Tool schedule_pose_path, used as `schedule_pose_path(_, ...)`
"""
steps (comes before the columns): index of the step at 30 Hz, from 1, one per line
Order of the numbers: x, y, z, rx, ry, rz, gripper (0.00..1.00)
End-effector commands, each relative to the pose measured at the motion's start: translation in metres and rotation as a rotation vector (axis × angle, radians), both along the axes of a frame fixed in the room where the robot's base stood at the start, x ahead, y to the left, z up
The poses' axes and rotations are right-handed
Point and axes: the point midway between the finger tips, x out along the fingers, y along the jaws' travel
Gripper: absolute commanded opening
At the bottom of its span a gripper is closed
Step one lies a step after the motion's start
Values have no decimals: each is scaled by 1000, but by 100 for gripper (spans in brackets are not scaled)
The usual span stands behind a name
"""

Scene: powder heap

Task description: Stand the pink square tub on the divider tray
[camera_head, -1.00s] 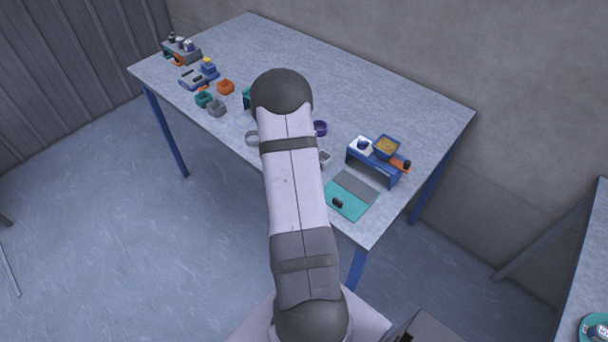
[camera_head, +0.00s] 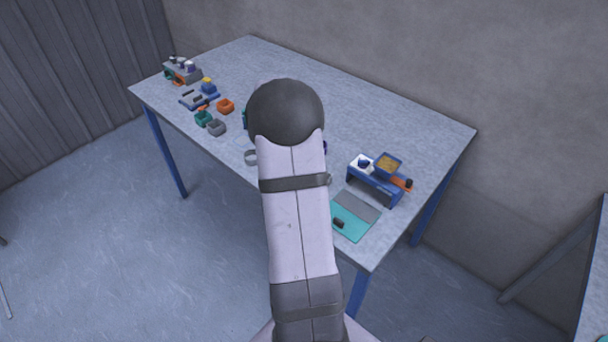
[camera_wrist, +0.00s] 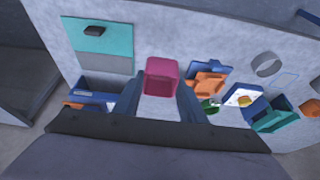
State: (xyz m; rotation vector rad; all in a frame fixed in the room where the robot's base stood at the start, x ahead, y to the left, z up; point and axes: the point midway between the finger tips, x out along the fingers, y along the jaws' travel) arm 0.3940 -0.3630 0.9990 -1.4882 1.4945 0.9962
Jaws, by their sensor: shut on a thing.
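In the wrist view the pink square tub (camera_wrist: 162,66) is between the two fingers of my gripper (camera_wrist: 160,95), which is shut on it. The tub's open top faces the camera. Just right of it lies a blue tray-like thing (camera_wrist: 222,69) with orange pieces in or on it; I cannot tell for sure whether this is the divider tray. In the head view my arm hides my gripper and the pink tub.
The teal and grey mat (camera_head: 352,222) with a small dark block lies near the table's front edge. Small tubs (camera_head: 217,127) and a grey ring (camera_head: 251,157) lie left of my arm.

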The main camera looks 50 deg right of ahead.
Motion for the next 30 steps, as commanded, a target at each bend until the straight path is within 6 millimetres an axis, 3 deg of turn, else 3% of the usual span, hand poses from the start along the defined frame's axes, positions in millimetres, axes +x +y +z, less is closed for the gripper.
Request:
schedule_pose_path(8, -10, -20, -1, -1, 0, -200, 15)
schedule_pose_path(18, -55, -67, -8, -1, 0, -901, 15)
schedule_pose_path(24, -80, -80, -13, -1, 0, -1269, 15)
schedule_pose_path(30, -96, -85, -15, -2, 0, -1504, 15)
